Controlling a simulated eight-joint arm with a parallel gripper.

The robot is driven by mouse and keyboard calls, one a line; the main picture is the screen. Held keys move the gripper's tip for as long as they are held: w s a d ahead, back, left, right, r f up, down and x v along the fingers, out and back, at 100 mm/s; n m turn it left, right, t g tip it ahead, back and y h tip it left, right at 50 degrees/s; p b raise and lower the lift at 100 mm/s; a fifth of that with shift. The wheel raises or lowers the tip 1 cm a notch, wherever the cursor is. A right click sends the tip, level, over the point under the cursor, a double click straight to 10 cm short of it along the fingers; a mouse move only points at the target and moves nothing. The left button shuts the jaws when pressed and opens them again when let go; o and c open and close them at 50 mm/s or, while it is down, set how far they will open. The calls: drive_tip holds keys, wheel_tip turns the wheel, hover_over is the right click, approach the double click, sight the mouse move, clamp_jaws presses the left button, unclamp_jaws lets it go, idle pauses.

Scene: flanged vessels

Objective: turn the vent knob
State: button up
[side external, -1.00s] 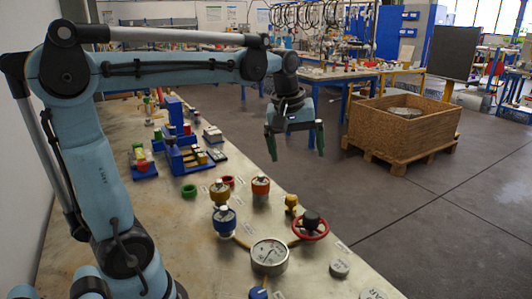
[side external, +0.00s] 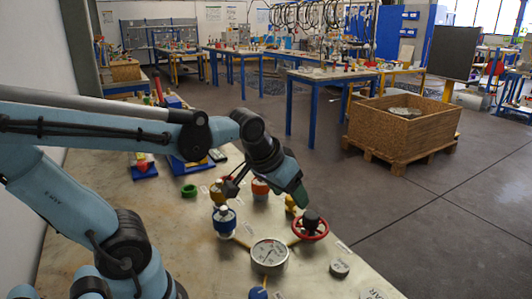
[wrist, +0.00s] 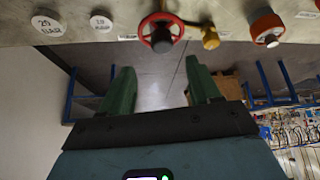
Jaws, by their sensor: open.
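Which fitting is the vent knob, the pictures do not say. A red handwheel with a black hub (side external: 311,223) stands near the bench's right edge; it also shows in the wrist view (wrist: 160,32). A small yellow knob (wrist: 210,37) is beside it, partly hidden by my gripper in the side view. An orange-topped fitting (wrist: 266,28) lies further along. My gripper (side external: 268,192) is tilted and open above these fittings, up and left of the red handwheel in the side view. In the wrist view its green fingers (wrist: 157,70) are apart with nothing between them.
A round gauge (side external: 269,253), a blue-topped fitting (side external: 224,222) and a blue knob (side external: 258,293) stand close by on the metal bench. A green ring (side external: 189,190) lies behind. Flat labelled discs (wrist: 47,25) lie beside the handwheel. Beyond the bench edge is open floor with a wooden crate (side external: 405,130).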

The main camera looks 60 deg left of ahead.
sight(291, 203)
drive_tip(key=w+a+f+n+g+y, duration=0.1)
drive_tip(key=w+a+n+g+y, duration=0.15)
drive_tip(key=w+a+n, duration=0.6)
drive_tip(key=a+f, duration=0.1)
drive_tip(key=f, duration=0.2)
drive_tip(key=w+a+f+m, duration=0.1)
drive_tip(key=a+f, duration=0.1)
drive_tip(key=f, duration=0.2)
drive_tip(key=a+f+m, duration=0.1)
drive_tip(key=f, duration=0.3)
drive_tip(key=shift+w+a+f+g, duration=0.15)
drive_tip(key=shift+w+a+g, duration=0.1)
drive_tip(key=shift+w, duration=0.1)
drive_tip(key=shift+c, duration=0.3)
drive_tip(key=c, duration=1)
